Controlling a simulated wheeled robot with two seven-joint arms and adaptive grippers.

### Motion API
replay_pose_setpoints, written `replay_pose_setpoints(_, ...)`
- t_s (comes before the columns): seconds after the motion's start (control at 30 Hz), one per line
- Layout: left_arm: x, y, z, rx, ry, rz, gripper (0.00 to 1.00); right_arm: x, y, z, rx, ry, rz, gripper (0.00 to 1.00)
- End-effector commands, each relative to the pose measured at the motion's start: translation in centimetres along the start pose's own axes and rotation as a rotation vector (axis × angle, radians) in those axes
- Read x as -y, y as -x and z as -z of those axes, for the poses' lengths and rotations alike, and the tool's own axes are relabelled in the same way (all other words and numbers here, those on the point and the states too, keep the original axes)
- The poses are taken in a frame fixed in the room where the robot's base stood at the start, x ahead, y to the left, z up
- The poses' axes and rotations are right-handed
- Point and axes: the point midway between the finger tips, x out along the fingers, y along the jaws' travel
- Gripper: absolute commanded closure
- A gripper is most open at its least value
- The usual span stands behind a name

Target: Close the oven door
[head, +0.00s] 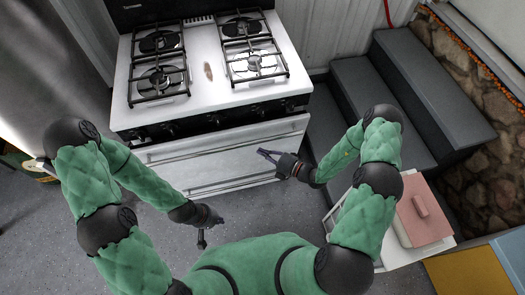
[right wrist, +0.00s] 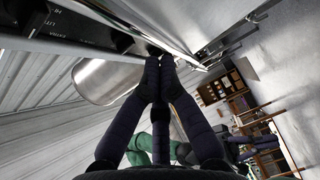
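The stove (head: 208,72) has a white top with black burner grates and a dark knob panel. Its pale oven door (head: 215,170) is below the panel, with a dark gap along its top edge; it looks tilted partly open. My right gripper (head: 265,154) is at the right part of the door front, close to its upper area. In the right wrist view its fingers (right wrist: 160,65) come together at the tips by the door's metal edge, with nothing visible between them. Contact with the door is unclear. My left gripper (head: 202,240) points down, low in front of the stove; its fingers are hard to make out.
Dark grey steps (head: 405,90) rise right of the stove. A pink box-like thing (head: 422,215) lies on a white surface at the lower right, near my right arm. A yellow surface (head: 468,272) is at the bottom right.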

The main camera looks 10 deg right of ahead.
Motion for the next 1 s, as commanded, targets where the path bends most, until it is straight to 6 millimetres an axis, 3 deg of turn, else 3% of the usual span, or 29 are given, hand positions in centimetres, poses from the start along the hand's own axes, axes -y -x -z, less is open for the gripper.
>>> replay_pose_setpoints(0.2, 0.2, -0.5, 0.0, 0.000, 0.000, 0.000, 1.00, 0.1, -1.1, -1.1, 0.000, -0.001, 0.001, 1.00)
replay_pose_setpoints(0.6, 0.2, -0.5, 0.0, 0.000, 0.000, 0.000, 1.00, 0.0, -1.3, -1.3, -0.001, 0.000, 0.001, 1.00)
replay_pose_setpoints(0.87, 0.1, -0.3, 0.0, 0.000, 0.000, 0.000, 1.00, -1.5, -4.3, -4.3, -0.002, 0.005, 0.001, 1.00)
replay_pose_setpoints(1.0, 0.1, -0.4, 0.0, 0.000, 0.000, 0.000, 1.00, -1.3, -4.0, -4.1, -0.001, -0.001, 0.002, 1.00)
